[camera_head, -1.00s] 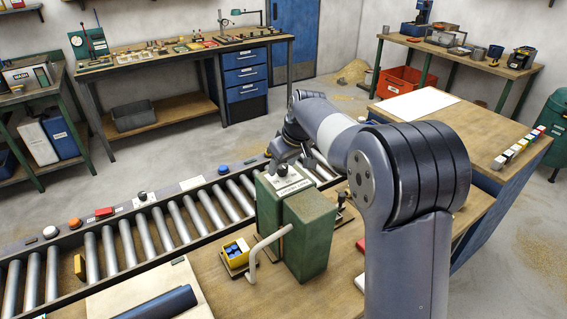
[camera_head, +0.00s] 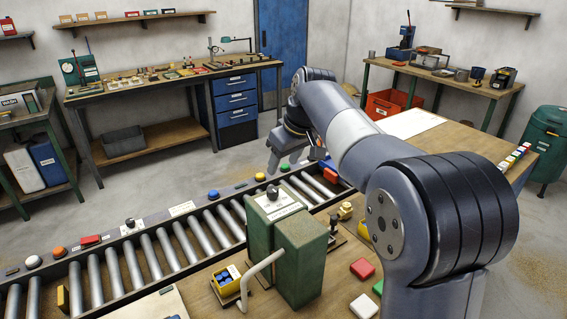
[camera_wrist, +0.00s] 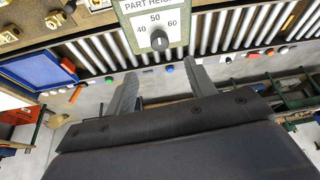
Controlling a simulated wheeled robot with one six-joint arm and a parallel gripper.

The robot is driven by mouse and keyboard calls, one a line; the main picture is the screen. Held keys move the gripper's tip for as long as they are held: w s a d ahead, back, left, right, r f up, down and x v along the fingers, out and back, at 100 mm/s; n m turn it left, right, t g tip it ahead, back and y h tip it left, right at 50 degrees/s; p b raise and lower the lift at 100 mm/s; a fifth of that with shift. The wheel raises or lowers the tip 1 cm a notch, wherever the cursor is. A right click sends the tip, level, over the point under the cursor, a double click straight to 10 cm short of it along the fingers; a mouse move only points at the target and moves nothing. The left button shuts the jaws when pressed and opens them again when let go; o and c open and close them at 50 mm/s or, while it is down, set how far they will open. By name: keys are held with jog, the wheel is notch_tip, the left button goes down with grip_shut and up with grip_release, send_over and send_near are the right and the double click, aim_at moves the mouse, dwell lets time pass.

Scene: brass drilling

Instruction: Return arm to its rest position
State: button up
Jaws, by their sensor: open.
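My gripper (camera_head: 291,158) is raised above the far side of the roller conveyor, left of the red block at the conveyor's end. In the wrist view my gripper's two fingers (camera_wrist: 153,97) are spread apart with nothing between them. My arm reaches from the lower right toward the back and bends down at the wrist. The green machine (camera_head: 303,262) with a dial stands on the bench in front of the conveyor. Its part-height dial plate (camera_wrist: 150,22) shows at the top of the wrist view.
The roller conveyor (camera_head: 163,254) runs across the front with coloured buttons along its far rail. A yellow bin (camera_head: 227,286) with blue parts sits left of the machine. Red (camera_head: 362,268) and green blocks lie by my arm. A back bench (camera_head: 165,82) and blue drawers (camera_head: 236,101) stand beyond open floor.

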aim_at(273, 189)
jog(key=p+x, duration=0.1)
jog(key=x, duration=0.9)
jog(key=shift+f, duration=0.35)
jog(key=shift+w+f, duration=0.1)
